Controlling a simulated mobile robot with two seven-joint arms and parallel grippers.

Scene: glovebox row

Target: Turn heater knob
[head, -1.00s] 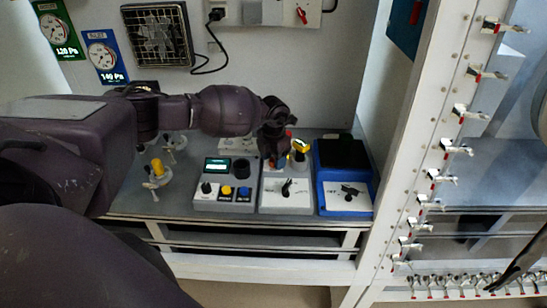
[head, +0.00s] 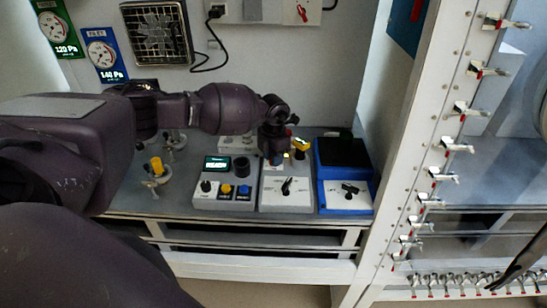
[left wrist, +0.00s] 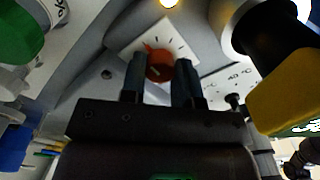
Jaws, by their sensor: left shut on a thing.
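My left gripper (head: 276,160) reaches down at the back of the middle grey unit (head: 264,200) on the bench. In the left wrist view its two dark fingers (left wrist: 160,82) are shut on a round red-orange knob (left wrist: 158,68), one on each side. The knob sits on a white square dial plate (left wrist: 150,42) with dark tick marks. In the head view the gripper hides this knob. A small yellow light (head: 287,155) shows beside the gripper, and a glowing lamp (left wrist: 168,2) shows at the top of the wrist view. My right gripper is not clearly in view.
A black and yellow part (left wrist: 290,90) is close on the right of the wrist view. A grey control box (head: 225,195) with a green display stands left of the middle unit, a blue unit (head: 322,190) right. Yellow-topped valves (head: 157,166) stand further left. A white post (head: 420,130) with clamps rises right.

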